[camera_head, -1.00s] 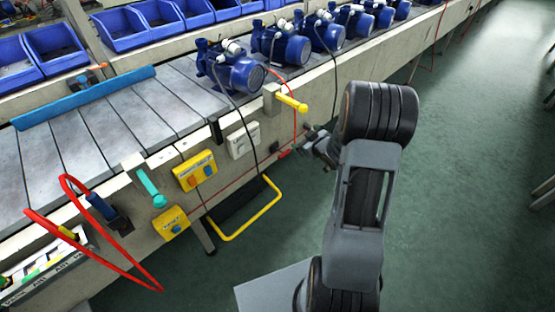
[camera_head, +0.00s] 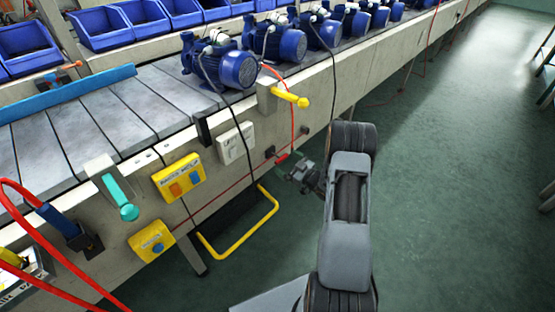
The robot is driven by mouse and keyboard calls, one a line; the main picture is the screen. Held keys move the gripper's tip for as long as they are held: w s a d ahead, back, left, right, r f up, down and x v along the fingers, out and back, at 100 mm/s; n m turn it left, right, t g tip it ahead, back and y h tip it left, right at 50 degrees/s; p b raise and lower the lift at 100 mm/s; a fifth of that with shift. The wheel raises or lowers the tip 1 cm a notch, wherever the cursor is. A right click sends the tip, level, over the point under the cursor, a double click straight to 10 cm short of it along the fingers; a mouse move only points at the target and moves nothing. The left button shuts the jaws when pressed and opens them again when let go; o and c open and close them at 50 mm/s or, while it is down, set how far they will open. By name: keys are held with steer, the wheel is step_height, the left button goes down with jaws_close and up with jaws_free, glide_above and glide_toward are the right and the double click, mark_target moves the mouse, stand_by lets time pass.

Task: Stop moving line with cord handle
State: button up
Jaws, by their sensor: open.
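The line (camera_head: 95,135) carries a row of blue pumps (camera_head: 225,62) on grey slats. A thin red cord (camera_head: 225,190) runs slantwise along its front side. A small red piece (camera_head: 282,158), which looks like the cord's handle, sits at the cord's upper right end, below a yellow lever (camera_head: 290,96). My gripper (camera_head: 286,174) is open, just below and right of this red piece. They look close together, but I cannot tell whether they touch. The fingers are small and dark, and nothing shows between them.
A yellow bar loop (camera_head: 238,240) juts out below. A black cable hangs left of my gripper. Green floor is free at right.

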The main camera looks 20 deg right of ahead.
steer(key=shift+b+x, duration=0.5)
steer(key=shift+x, duration=2.45)
steer(key=shift+s, duration=0.1)
steer(key=c, duration=1.1)
steer(key=shift+v, duration=1.55)
steer(key=o, duration=1.1)
steer(key=p, duration=0.3)
glide_toward(278, 157)
steer(key=v, duration=0.6)
steer(key=shift+s+d, duration=0.2)
steer(key=shift+f, duration=0.15)
